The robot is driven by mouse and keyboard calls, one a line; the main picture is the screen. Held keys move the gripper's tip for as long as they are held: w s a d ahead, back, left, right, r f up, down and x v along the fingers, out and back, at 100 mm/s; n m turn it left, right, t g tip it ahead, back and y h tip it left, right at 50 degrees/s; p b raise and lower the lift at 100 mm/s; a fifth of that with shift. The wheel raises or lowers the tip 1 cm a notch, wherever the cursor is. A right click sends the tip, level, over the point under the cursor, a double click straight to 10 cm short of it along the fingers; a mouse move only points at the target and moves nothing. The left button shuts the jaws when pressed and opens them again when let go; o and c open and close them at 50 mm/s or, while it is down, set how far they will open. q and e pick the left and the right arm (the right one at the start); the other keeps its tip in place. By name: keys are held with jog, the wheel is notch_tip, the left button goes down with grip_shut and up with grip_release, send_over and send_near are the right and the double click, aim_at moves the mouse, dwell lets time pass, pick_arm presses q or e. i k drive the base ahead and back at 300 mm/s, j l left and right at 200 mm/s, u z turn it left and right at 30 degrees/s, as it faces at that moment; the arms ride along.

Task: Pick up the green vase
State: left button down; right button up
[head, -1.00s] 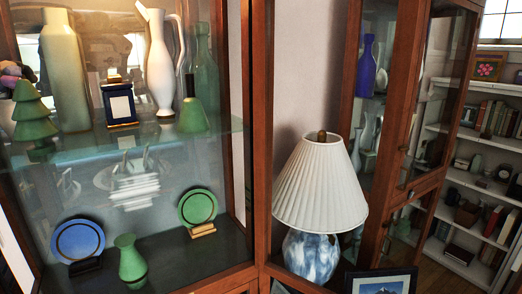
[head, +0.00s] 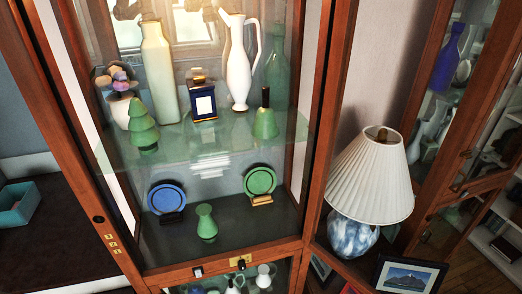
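A small green vase (head: 207,222) with a narrow waist and flared rim stands upright on the dark lower shelf of the glass-fronted wooden cabinet. It is in front of and between a blue plate (head: 167,198) and a green plate (head: 260,181), both on stands. A green bell-shaped bottle (head: 265,122) with a dark neck stands on the glass shelf above. A taller pale green vase (head: 159,75) also stands on that shelf. Neither of my grippers is in view.
The cabinet's wooden frame (head: 222,262) surrounds the glass front. A lamp with a pleated white shade (head: 370,180) and a framed picture (head: 408,275) stand at the right. A teal box (head: 17,203) sits on a dark surface at the left.

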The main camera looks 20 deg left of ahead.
aim_at(208, 228)
jog(key=i+j+u, duration=0.25)
jog(key=u, duration=0.25)
jog(key=i+j+u, duration=0.3)
jog(key=u, duration=0.2)
jog(key=i+j+u, duration=0.2)
jog(key=u, duration=0.3)
jog(key=i+l, duration=0.05)
jog(key=i, duration=0.05)
